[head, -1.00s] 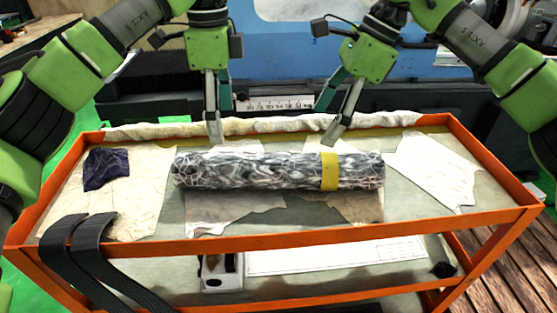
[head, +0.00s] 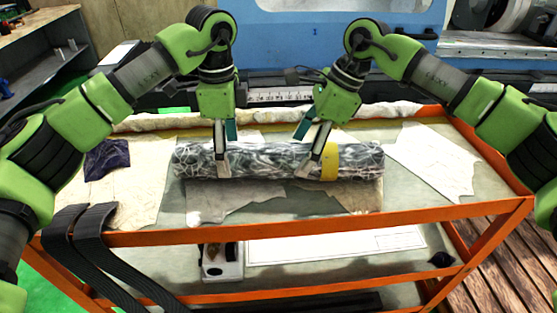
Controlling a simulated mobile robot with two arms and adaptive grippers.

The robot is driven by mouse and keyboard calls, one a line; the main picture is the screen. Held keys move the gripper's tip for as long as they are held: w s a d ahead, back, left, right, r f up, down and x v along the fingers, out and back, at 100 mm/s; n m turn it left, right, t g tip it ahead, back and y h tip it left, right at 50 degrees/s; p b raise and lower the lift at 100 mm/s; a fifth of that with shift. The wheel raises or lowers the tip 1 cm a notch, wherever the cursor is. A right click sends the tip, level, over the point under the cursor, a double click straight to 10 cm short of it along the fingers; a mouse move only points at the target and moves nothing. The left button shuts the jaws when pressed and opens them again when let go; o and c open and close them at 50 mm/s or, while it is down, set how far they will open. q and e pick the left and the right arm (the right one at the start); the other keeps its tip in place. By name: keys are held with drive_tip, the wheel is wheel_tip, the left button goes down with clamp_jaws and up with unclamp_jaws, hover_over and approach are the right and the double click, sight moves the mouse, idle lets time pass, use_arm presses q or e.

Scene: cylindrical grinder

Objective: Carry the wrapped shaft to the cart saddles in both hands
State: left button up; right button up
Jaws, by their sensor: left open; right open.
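The wrapped shaft (head: 262,160) is a long roll in grey and white marbled wrap with a yellow band (head: 329,162) right of its middle. It lies crosswise on the upper tray of an orange-framed cart (head: 300,233). My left gripper (head: 226,150) is open over the shaft's left part, its grey finger in front of the wrap and its teal finger toward the back. My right gripper (head: 305,150) is open just left of the yellow band, tilted, its fingers placed likewise. Finger contact cannot be told. I cannot make out saddles under the shaft.
Pale sheets lie on the tray, with a dark purple cloth (head: 107,159) at left. A rolled cloth (head: 262,122) lines the back edge. Black straps (head: 92,232) hang over the front left rail. The blue machine (head: 300,45) stands behind the cart.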

use_arm(q)
drive_tip(key=shift+f, duration=1.45)
use_arm(e)
drive_tip(key=shift+x, duration=1.45)
use_arm(q)
drive_tip(key=c, duration=2.2)
use_arm(e)
drive_tip(key=c, duration=2.2)
use_arm(q)
drive_tip(key=shift+w+r, duration=0.1)
drive_tip(key=shift+r, duration=0.15)
clamp_jaws()
use_arm(e)
drive_tip(key=shift+o, duration=0.2)
drive_tip(key=shift+r, duration=0.3)
use_arm(q)
drive_tip(key=shift+w, duration=0.1)
use_arm(e)
drive_tip(key=shift+w+a, duration=0.1)
drive_tip(key=shift+w, duration=0.1)
